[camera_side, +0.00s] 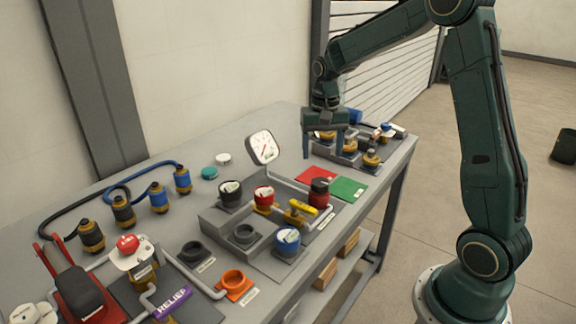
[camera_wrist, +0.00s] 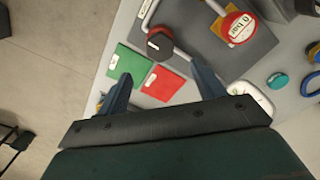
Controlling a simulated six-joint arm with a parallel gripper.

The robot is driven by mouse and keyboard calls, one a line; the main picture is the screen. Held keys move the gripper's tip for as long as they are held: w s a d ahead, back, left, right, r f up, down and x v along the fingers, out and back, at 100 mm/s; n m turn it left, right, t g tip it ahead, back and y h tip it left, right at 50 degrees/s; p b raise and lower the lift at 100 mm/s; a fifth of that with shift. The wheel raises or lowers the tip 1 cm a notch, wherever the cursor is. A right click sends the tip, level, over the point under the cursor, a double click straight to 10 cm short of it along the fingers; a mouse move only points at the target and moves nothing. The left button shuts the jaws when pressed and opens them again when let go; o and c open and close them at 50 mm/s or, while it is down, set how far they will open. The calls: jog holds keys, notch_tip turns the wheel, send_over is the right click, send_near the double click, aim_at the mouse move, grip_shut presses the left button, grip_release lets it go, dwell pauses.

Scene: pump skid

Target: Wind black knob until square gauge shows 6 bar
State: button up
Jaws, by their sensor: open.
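The square gauge (camera_side: 263,147) has a white face with red marks and stands on a pipe behind the valve block; its reading is too small to tell. In the wrist view only part of its white case (camera_wrist: 252,96) shows, behind my right finger. A black round knob with a white label (camera_side: 230,193) sits at the block's left. A dark knob with a red body (camera_side: 319,190) is at the block's right end; it also shows in the wrist view (camera_wrist: 160,43). My gripper (camera_side: 322,156) is open and empty, pointing down beyond the block, apart from both knobs.
Red (camera_side: 315,175) and green (camera_side: 347,188) pads lie between block and gripper. A red-capped dial (camera_side: 264,195), yellow lever (camera_side: 303,208) and blue cap (camera_side: 287,240) crowd the block. Another fitting group (camera_side: 371,159) stands behind my gripper. Hoses and a red-handled unit fill the left.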

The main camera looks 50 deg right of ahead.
aim_at(320, 181)
notch_tip(320, 181, down, 9)
jog(key=shift+f, duration=0.1)
dwell(0.4)
jog(key=shift+c, duration=0.5)
jog(key=c, duration=0.9)
